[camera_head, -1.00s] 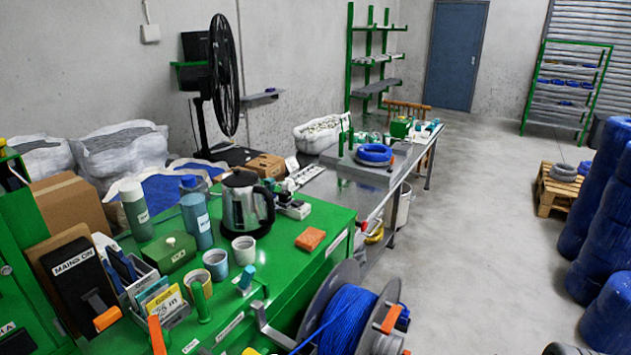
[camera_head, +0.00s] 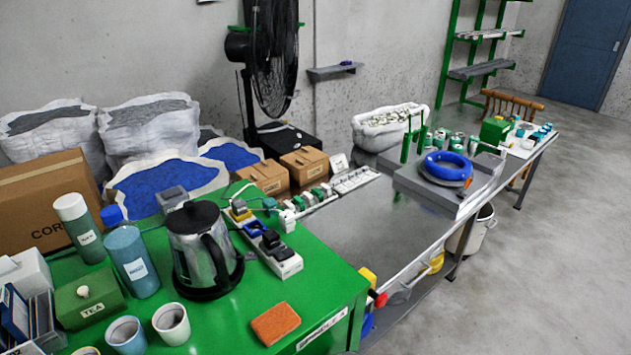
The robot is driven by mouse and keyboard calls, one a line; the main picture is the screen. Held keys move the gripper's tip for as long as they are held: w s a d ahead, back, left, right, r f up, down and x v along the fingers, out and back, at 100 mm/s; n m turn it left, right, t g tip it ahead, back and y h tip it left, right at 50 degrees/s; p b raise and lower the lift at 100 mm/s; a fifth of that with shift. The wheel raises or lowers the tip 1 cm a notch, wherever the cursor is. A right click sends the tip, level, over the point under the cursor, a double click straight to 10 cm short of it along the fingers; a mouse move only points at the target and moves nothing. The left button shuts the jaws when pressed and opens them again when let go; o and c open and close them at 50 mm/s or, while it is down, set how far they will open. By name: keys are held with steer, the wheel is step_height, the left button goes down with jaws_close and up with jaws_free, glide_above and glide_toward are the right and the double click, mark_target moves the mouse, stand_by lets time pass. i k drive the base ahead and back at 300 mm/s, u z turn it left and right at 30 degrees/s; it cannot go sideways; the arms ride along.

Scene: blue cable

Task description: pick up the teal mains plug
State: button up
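No plug can be told with certainty as the teal mains plug. A small teal-green piece (camera_head: 270,204) shows behind the near white socket strip (camera_head: 284,264), too small to tell what it is. That strip lies at the right back of the green bench top, beside the kettle, and carries a blue plug (camera_head: 254,228) and a black plug (camera_head: 271,240). Behind it, a row of green and white pieces (camera_head: 304,199) runs toward the metal table. My gripper is not in view.
A steel kettle (camera_head: 203,250) stands just left of the strip. Two mugs, one white (camera_head: 171,325), bottles and a green TEA box (camera_head: 90,301) are at the left. An orange sponge (camera_head: 275,324) lies near the front edge. The near metal table (camera_head: 345,235) is mostly clear.

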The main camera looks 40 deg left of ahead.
mark_target(269, 203)
steer(key=i, duration=2.25)
steer(key=u, duration=3.45)
steer(key=i, duration=0.5)
steer(key=u, duration=0.05)
